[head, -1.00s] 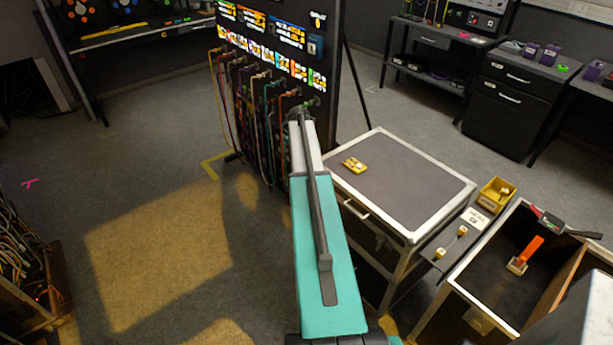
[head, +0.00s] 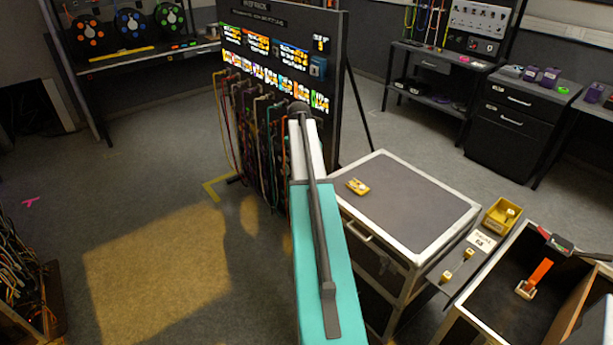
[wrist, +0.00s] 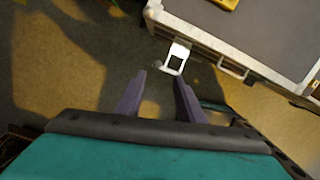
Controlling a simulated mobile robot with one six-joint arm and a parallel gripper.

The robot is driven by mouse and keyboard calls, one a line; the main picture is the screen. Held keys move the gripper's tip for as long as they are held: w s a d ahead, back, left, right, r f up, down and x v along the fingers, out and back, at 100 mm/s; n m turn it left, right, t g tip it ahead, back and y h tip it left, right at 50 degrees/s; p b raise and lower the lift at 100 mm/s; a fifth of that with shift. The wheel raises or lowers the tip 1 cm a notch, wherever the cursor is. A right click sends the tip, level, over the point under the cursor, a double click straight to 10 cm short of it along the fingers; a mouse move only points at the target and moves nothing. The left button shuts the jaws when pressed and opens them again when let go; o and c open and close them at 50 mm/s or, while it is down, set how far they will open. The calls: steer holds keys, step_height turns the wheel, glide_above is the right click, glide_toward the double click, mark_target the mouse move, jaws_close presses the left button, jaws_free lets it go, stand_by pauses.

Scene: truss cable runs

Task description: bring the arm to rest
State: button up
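My arm (head: 325,260) reaches forward in the head view, with a long teal link and a white section beyond it. Its far end is near the black panel, and my gripper is hidden in this view. In the wrist view my gripper (wrist: 160,80) has its two purple fingers spread apart, with nothing held between them. A small white piece with a square opening (wrist: 176,60) shows beyond the fingertips, by the cart's edge. I cannot tell what it is.
The black panel (head: 289,55) with hanging cables (head: 262,140) stands close ahead. The grey-topped cart (head: 410,205), carrying a yellow part (head: 357,187), is right of my arm. An open bin (head: 500,310) stands farther right.

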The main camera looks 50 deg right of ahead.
stand_by(0.4)
steer(key=w+a+f+n+g+y, duration=0.1)
steer(key=w+a+f+n, duration=0.1)
steer(key=a+f, duration=0.95)
steer(key=w+a+f+n+g, duration=0.1)
steer(key=a+f+n, duration=0.1)
steer(key=a+f, duration=0.95)
steer(key=s+a+f+m+g, duration=0.1)
steer(key=s+a+f, duration=0.35)
steer(key=a, duration=0.45)
steer(key=s+a+f+g, duration=0.1)
steer(key=s+a+f, duration=0.35)
steer(key=a, duration=0.45)
steer(key=s+a+f+m, duration=0.2)
steer(key=s+a+m, duration=0.2)
steer(key=s+m, duration=0.3)
steer(key=s+a+f+m+g, duration=0.1)
steer(key=s+a+f+m, duration=0.2)
steer(key=s+a+m, duration=0.2)
steer(key=s+a+f+m, duration=0.3)
steer(key=s+a+m, duration=0.1)
steer(key=s+m, duration=0.6)
steer(key=s+b, duration=0.1)
steer(key=s, duration=0.1)
steer(key=shift+s+a+g, duration=0.3)
